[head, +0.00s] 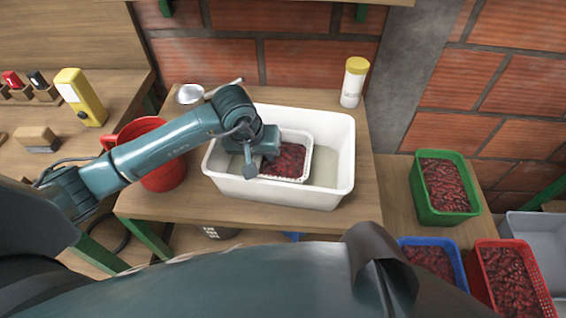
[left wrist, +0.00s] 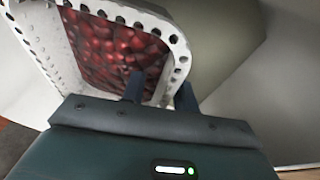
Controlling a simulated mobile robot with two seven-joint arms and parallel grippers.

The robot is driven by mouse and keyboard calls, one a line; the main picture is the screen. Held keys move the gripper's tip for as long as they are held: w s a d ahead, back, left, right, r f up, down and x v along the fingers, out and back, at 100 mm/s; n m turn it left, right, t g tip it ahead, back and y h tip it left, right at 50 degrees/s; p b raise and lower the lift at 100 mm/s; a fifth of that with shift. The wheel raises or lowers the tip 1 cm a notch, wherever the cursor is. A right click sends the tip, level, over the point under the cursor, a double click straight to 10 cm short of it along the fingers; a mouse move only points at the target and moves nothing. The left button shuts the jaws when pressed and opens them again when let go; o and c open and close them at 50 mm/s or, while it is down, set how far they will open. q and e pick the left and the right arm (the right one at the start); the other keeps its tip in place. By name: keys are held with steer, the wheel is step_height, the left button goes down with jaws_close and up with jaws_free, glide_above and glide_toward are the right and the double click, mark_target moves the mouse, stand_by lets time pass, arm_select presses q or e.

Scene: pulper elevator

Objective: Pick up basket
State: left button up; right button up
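A white perforated basket (head: 307,158) filled with red cherries (head: 286,160) stands inside a larger white tub (head: 335,193). My left gripper (head: 258,165) reaches down into the tub at the basket's left side. In the left wrist view, the basket's holed rim (left wrist: 178,48) runs between the two fingers of the left gripper (left wrist: 160,92). One finger is on the cherry side and the other is outside the wall. The fingers are apart, with a gap seen beside the wall, so the gripper looks open around the rim. My right gripper is out of view.
Green (head: 445,215), blue (head: 460,262) and red (head: 540,270) crates of cherries are at the right. A brick wall stands behind.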

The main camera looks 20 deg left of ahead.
arm_select(q)
steer(key=shift+f+b, duration=0.25)
steer(key=shift+b, duration=0.2)
stand_by(0.5)
jaws_close()
stand_by(0.3)
